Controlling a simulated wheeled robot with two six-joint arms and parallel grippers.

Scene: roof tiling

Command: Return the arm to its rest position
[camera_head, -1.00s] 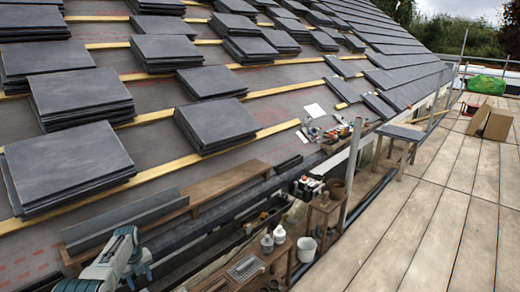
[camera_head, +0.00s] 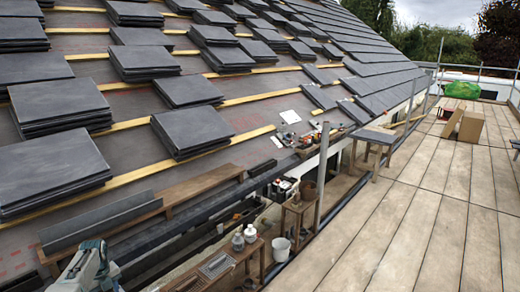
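Part of my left arm, with white links and a grey-teal joint, shows at the bottom left of the head view, in front of the roof's lower edge. It is bent, and its far part runs out of the bottom of the frame. Its gripper cannot be seen, so what it holds is hidden. My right arm and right gripper are out of view.
Stacks of dark slates (camera_head: 191,132) lie on the battened roof slope. A wooden bench with bottles (camera_head: 238,242), a white bucket (camera_head: 282,249) and an upright metal pole (camera_head: 322,178) stand below the eave. The plank walkway (camera_head: 400,225) at right is mostly clear.

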